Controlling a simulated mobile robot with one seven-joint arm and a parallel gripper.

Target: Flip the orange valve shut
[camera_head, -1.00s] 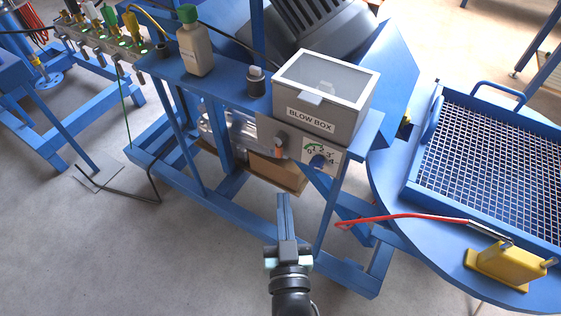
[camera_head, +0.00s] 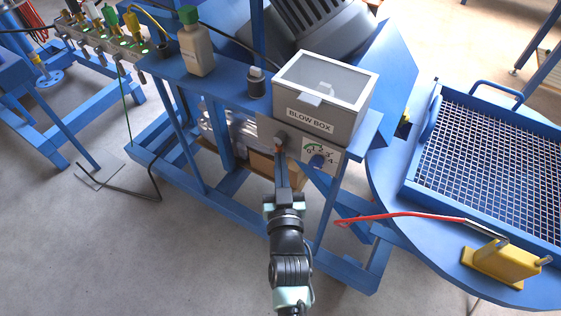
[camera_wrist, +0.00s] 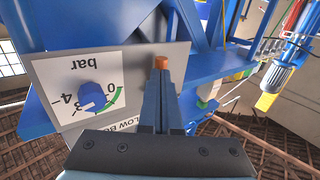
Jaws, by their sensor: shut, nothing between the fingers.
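The small orange valve (camera_head: 278,149) is on the grey panel under the blow box, left of the pressure gauge. In the wrist view the orange valve (camera_wrist: 161,62) shows just past my fingertips, upright and small. My gripper (camera_head: 281,160) is shut with nothing held. Its fingertips reach up to the valve from the front and partly cover it. In the wrist view my gripper (camera_wrist: 160,82) lines up with the valve; I cannot tell whether it touches.
The gauge dial (camera_head: 319,160) with a blue knob sits close right of the fingers. The blow box (camera_head: 318,110) stands above on the blue frame. A red-handled tool (camera_head: 400,214) lies on the blue table at right. The floor in front is clear.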

